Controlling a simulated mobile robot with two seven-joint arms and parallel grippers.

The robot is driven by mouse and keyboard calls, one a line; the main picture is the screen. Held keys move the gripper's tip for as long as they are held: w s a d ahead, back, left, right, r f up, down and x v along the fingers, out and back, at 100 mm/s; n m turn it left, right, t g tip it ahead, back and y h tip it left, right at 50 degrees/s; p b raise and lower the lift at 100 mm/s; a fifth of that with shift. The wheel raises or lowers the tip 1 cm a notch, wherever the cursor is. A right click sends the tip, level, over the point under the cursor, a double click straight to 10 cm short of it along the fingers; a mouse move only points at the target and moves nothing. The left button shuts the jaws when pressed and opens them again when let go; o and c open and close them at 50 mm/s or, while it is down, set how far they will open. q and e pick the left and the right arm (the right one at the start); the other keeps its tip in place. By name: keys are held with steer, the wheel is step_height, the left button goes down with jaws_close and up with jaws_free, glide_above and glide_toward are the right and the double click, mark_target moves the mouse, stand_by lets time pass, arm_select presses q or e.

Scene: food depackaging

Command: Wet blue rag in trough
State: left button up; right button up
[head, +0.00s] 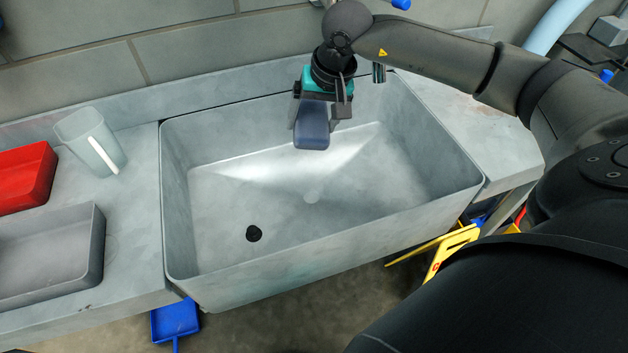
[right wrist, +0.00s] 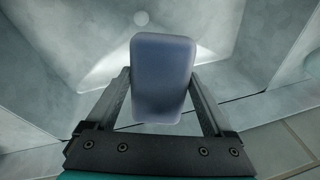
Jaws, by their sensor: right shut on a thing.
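The blue rag (head: 312,128) is a small block-shaped, grey-blue piece. It is held over the back part of the grey trough (head: 330,259), above the basin floor. My right gripper (head: 320,102) is shut on the rag, with the rag hanging below it. In the right wrist view the rag (right wrist: 162,80) sits between the two fingers, with the trough walls behind it. Part of a tap shows just right of the gripper, and no water stream can be made out. My left gripper is not in view.
A dark drain hole (head: 254,233) is in the trough floor. On the left counter stand a translucent jug (head: 90,140), a red tray (head: 24,180) and a grey tray (head: 95,254). A blue dustpan (head: 175,319) and a yellow floor sign (head: 450,246) are below.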

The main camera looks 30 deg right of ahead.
mark_target(308, 117)
steer(key=shift+r+p, duration=1.2)
steer(key=shift+r, duration=0.9)
steer(key=shift+f, duration=0.1)
